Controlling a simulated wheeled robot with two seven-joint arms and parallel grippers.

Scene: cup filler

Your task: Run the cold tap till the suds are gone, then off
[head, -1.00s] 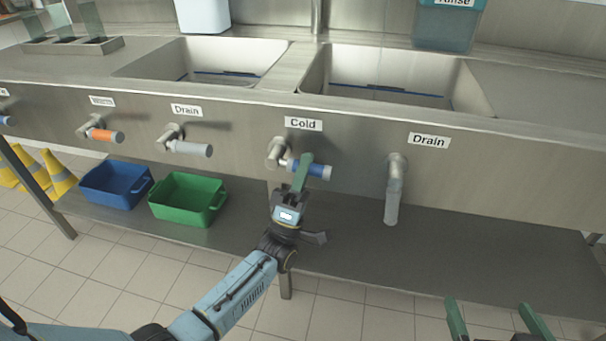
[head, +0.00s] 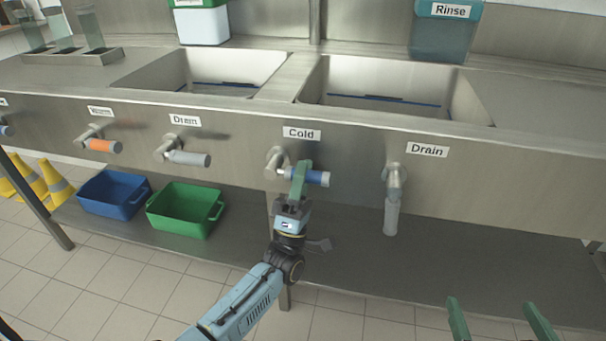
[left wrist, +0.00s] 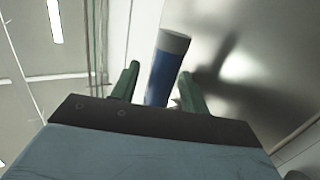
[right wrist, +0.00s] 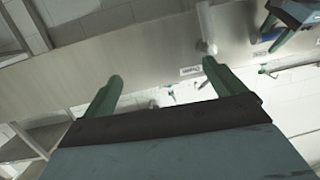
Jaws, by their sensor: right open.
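The cold tap's blue handle (head: 318,178) points right from its valve under the "Cold" label (head: 301,133). My left gripper (head: 301,171) is at this handle, its green fingers crossing it from below. In the left wrist view the blue handle (left wrist: 162,75) with its grey end lies between the fingers; a gap shows on the left, and I cannot tell whether they grip. My right gripper (head: 500,315) is open and empty at the lower right. The right basin (head: 400,80) shows a dark blue line inside; I cannot make out suds or running water.
The right drain handle (head: 391,205) hangs down; the left drain handle (head: 188,158) and the orange handle (head: 103,146) point right. A blue bin (head: 114,195) and a green bin (head: 184,212) stand on the lower shelf. The shelf's right part (head: 480,260) is clear.

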